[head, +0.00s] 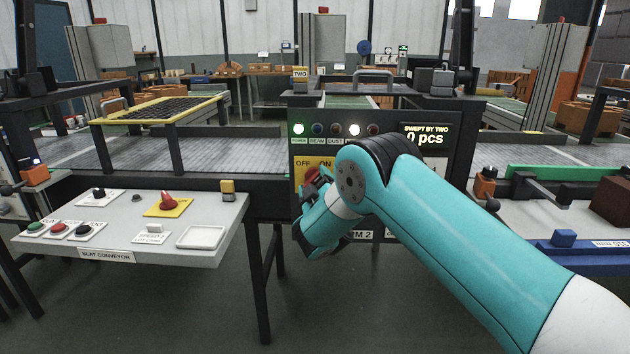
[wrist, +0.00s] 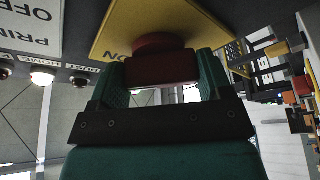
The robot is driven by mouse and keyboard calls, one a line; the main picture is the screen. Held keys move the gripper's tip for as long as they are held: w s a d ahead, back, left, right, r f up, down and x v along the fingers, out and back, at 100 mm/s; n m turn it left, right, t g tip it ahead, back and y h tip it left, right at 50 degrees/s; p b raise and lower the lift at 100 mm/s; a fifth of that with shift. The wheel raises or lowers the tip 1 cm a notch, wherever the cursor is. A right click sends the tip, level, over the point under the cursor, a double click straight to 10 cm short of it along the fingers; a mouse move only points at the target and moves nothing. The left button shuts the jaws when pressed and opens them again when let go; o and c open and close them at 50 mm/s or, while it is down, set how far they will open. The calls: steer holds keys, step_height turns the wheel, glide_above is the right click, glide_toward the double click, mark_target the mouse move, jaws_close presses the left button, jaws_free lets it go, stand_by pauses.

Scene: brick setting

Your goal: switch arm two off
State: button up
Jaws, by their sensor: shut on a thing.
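The arm-two panel (head: 400,165) stands at centre under a "TWO" sign (head: 300,74). Its yellow switch plate (head: 302,163) reads OFF on the left and ON on the right. A red rotary knob (head: 313,173) sits on it, partly hidden by my gripper (head: 316,186). In the wrist view, the teal fingers of my gripper (wrist: 160,78) are shut on both sides of the red knob (wrist: 160,68), against the yellow plate (wrist: 190,20). The lamp labelled POWER (head: 298,129) is lit white. Which mark the knob points to is hidden.
A slat conveyor control desk (head: 215,215) with its own red knob (head: 168,201) stands at left. A display (head: 425,135) reads "SWEPT BY TWO 0 pcs". Another lamp (head: 354,130) is lit. A blue-edged station (head: 575,252) is at right. Floor in front is clear.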

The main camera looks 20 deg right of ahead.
steer(key=r+n+p, duration=0.1)
steer(key=n+p, duration=0.1)
steer(key=p, duration=0.2)
steer(key=shift+g+y+p, duration=0.3)
steer(key=shift+y, duration=0.1)
steer(key=n+p, duration=0.2)
steer(key=p, duration=0.1)
steer(key=shift+d+r+g+y+p, duration=0.1)
steer(key=shift+g+y+p, duration=0.2)
steer(key=shift+p, duration=0.05)
steer(key=n+g+p, duration=0.1)
steer(key=n+p, duration=0.2)
steer(key=p, duration=0.1)
steer(key=shift+f+n+g+y+p, duration=0.2)
steer(key=shift+n+g+y+p, duration=0.1)
steer(key=shift+n+p, duration=0.55)
steer(key=n+g, duration=0.1)
steer(key=n, duration=0.3)
steer(key=shift+f+g+h, duration=0.15)
steer(key=shift+g+h, duration=0.25)
steer(key=n+g+h, duration=0.1)
steer(key=n, duration=0.2)
steer(key=shift+n+b, duration=0.35)
steer(key=shift+b, duration=0.05)
steer(key=shift+g, duration=0.3)
